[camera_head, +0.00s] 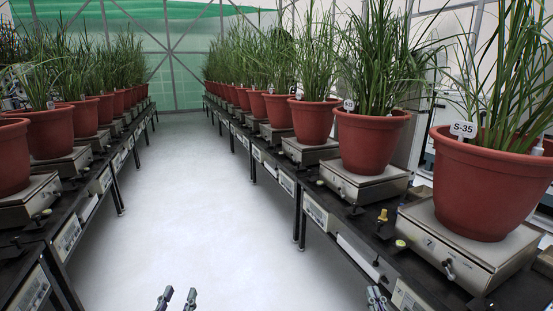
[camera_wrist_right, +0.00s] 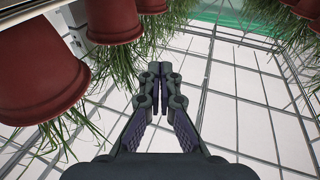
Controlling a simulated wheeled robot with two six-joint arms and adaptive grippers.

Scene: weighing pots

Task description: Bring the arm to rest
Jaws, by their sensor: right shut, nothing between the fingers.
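My left gripper (camera_head: 178,295) shows at the bottom edge of the head view, over the white aisle floor. Its two fingertips stand apart with nothing between them. My right gripper (camera_head: 376,297) shows at the bottom edge further right, close beside the front of the right-hand bench. In the right wrist view its fingers (camera_wrist_right: 160,75) are shut together and empty, apart from the pots and plants. The rest of both arms is out of the head view.
Red pots of tall grass stand on scales along the right bench, the nearest pot (camera_head: 485,185) labelled S-35 on its scale (camera_head: 470,262). A matching row with a near pot (camera_head: 52,132) lines the left bench. The aisle floor (camera_head: 185,190) between is clear.

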